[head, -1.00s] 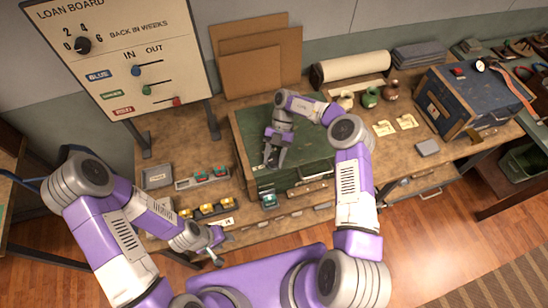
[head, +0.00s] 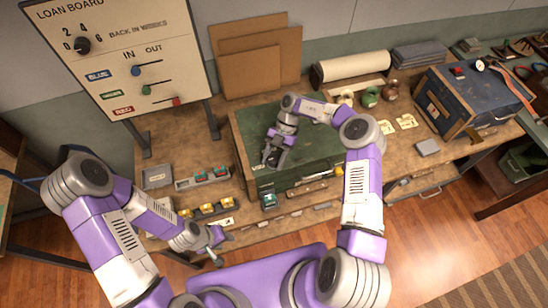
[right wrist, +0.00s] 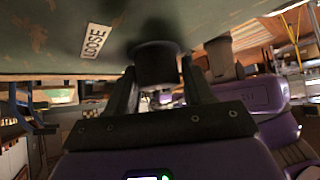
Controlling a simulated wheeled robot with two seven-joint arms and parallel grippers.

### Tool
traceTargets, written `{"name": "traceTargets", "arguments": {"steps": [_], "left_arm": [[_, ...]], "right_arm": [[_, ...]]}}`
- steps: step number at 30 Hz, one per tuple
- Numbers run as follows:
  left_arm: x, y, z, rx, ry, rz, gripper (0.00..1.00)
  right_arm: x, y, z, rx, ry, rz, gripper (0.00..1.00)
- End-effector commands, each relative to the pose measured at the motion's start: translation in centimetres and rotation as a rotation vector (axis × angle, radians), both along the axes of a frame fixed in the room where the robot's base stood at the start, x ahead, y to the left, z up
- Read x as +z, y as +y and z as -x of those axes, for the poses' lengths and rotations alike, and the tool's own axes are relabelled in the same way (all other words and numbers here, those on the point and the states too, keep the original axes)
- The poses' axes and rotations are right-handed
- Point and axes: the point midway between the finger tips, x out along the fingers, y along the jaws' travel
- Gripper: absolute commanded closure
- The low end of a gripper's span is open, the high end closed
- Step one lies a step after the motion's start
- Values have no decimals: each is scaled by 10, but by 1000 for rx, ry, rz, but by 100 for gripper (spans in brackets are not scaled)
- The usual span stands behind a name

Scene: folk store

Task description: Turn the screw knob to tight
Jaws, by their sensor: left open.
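The screw knob (right wrist: 157,64) is a dark, round knob on the green chest's surface in the right wrist view. A white LOOSE label (right wrist: 97,41) is beside it. My right gripper (right wrist: 159,76) has one finger on each side of the knob. The fingers lie very near its sides; whether they press on it I cannot tell. In the head view my right gripper (head: 271,158) is over the left part of the green chest (head: 318,147) and hides the knob. My left gripper (head: 219,248) is open and empty, low in front of the bench.
A loan board (head: 115,50) stands at the back left. Small trays (head: 203,178) lie left of the chest. A paper roll (head: 352,66), small jars (head: 369,97) and a blue case (head: 468,100) are to the right. Floor is free in front of the bench.

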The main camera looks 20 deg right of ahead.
Motion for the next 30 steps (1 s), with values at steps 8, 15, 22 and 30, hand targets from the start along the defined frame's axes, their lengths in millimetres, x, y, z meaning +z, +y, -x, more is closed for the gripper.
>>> {"name": "traceTargets", "arguments": {"steps": [8,15,22,30], "left_arm": [[0,0,0,0,0,0,57],[-4,0,0,0,0,0,57],[-13,0,0,0,0,0,57],[-17,0,0,0,0,0,57]], "right_arm": [[1,-1,-2,-2,-5,0,31],[9,-7,-9,-4,-10,2,31],[35,-24,-28,-4,-9,1,31],[52,-36,-39,-2,-6,1,31]]}}
